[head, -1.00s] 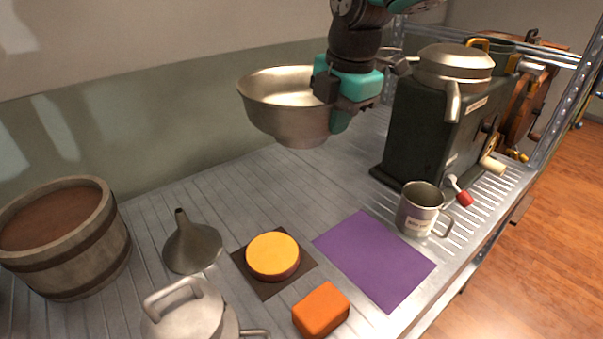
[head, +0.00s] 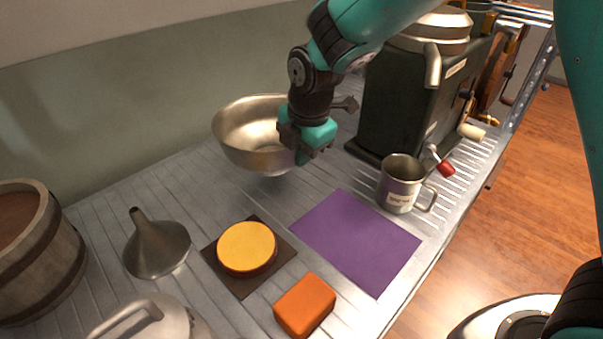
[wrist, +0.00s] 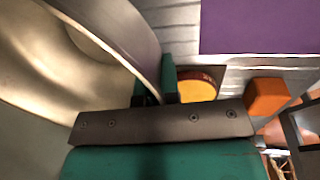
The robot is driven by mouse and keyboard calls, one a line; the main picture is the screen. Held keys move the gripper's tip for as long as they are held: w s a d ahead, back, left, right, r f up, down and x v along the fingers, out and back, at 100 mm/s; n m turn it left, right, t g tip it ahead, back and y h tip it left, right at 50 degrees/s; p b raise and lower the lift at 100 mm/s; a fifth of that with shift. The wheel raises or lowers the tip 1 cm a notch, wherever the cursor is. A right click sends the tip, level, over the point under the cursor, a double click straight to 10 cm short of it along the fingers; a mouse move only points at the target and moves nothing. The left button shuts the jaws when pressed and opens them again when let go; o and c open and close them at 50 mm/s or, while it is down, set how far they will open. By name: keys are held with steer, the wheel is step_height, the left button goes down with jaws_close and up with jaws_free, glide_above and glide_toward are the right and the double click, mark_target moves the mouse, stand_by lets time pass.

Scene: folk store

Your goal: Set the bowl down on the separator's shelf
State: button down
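The metal bowl (head: 245,132) is upright in my gripper (head: 297,152), at the back of the slatted metal shelf. My gripper is shut on the bowl's right rim. In the wrist view the bowl's wall (wrist: 110,35) runs between the two teal fingers (wrist: 155,92). The bowl's base is close to the shelf surface; I cannot tell whether it touches. The separator (head: 405,95) is a dark box-shaped machine with a metal top and spout, right of the bowl. My arm hides part of its top. The slatted shelf (head: 185,190) extends in front of it.
A purple mat (head: 355,240) and a mug (head: 400,185) are in front of the separator. A yellow-topped round block (head: 247,247) on a dark square, an orange block (head: 304,304), a funnel (head: 155,245), a lidded can (head: 150,322) and a wooden tub (head: 35,255) stand nearer.

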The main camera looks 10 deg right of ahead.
steer(key=shift+f+b, duration=0.3)
steer(key=shift+f, duration=1.95)
steer(key=shift+f, duration=0.2)
steer(key=c, duration=1.3)
jaws_free()
steer(key=shift+c, duration=0.2)
steer(key=shift+r, duration=0.1)
